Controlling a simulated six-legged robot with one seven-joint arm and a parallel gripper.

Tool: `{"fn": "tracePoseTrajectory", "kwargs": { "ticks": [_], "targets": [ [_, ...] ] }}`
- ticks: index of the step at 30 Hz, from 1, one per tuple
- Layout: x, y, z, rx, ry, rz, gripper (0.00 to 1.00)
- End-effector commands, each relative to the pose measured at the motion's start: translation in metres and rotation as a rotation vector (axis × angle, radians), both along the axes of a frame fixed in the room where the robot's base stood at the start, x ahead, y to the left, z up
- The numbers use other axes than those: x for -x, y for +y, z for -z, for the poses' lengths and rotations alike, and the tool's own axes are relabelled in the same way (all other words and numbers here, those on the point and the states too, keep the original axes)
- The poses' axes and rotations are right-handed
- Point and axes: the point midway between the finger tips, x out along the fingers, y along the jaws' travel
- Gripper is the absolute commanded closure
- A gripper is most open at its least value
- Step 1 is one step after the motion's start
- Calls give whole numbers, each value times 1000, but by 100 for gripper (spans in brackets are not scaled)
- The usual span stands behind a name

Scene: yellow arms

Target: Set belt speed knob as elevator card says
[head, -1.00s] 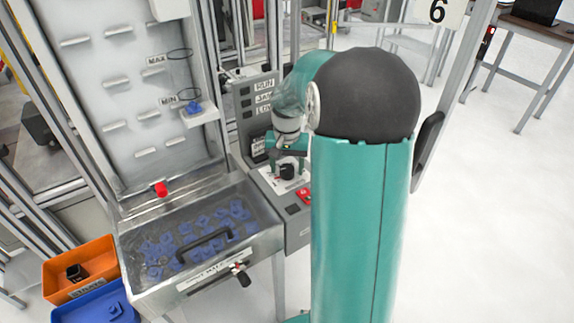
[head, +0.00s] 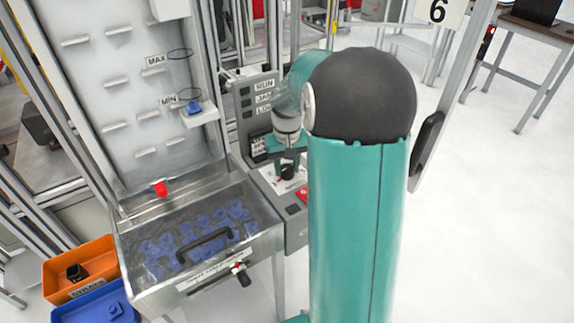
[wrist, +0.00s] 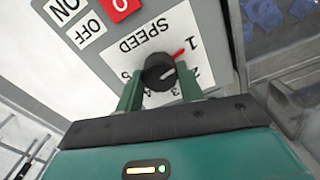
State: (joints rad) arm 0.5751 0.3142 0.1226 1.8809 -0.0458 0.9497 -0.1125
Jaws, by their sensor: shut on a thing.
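The black speed knob (wrist: 158,71) sits on a white dial plate (wrist: 150,48) marked SPEED, with numbers around it. A red mark at the knob's edge points toward the 1. My gripper (wrist: 160,86) is shut on the knob, one finger on each side. In the head view my gripper (head: 287,158) reaches down over the knob (head: 288,171) on the grey control box. Labels RUN, JAM and LOW show on the upright panel (head: 245,104). I cannot read an elevator card.
A red button (wrist: 121,5) and ON and OFF labels lie near the dial. Left of the box is a hopper (head: 255,243) with blue parts and a black handle. The elevator plate (head: 130,60) has MAX and MIN marks. Orange (head: 60,290) and blue (head: 65,318) bins stand lower left.

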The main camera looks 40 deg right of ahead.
Motion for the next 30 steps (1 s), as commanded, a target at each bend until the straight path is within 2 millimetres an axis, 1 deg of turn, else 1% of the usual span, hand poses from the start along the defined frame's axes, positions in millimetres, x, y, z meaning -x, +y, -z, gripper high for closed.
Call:
{"fn": "tracePoseTrajectory", "kwargs": {
  "ticks": [8,9,12,20,23,26,29,30],
  "targets": [
    [0,0,-1,1,-1,-7,86],
    [0,0,-1,1,-1,-7,59],
    [0,0,0,1,-1,-7,41],
    [0,0,-1,1,-1,-6,41],
    [0,0,-5,2,-2,-5,41],
    [-1,0,-16,3,-4,-5,41],
    [-1,0,-34,3,-4,-6,41],
    [-1,-1,-43,5,-5,-6,41]
  ]
}}
